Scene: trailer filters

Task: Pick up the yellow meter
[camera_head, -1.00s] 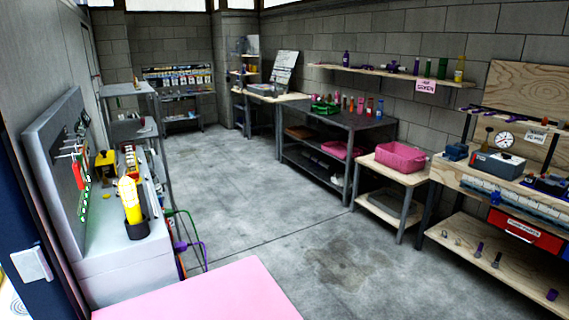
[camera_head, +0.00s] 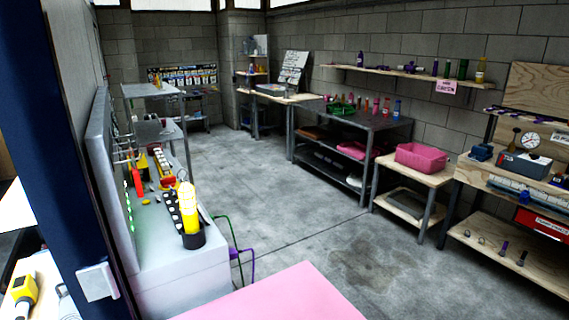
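A yellow handheld device with a dark screen, which looks like the yellow meter (camera_head: 24,293), lies on a light wooden surface at the bottom left corner, past the dark blue post. Its lower end is near the picture's bottom edge. Another yellow device (camera_head: 189,208) stands upright in a black round holder on the grey workbench (camera_head: 180,262); I cannot tell what it is. Neither of my grippers shows in the view.
A dark blue post (camera_head: 62,140) with a white switch box (camera_head: 97,282) stands between the left surface and the workbench. A pink surface (camera_head: 285,295) fills the bottom middle. A table with a pink basket (camera_head: 422,157) stands right. The concrete floor (camera_head: 300,220) is open in the middle.

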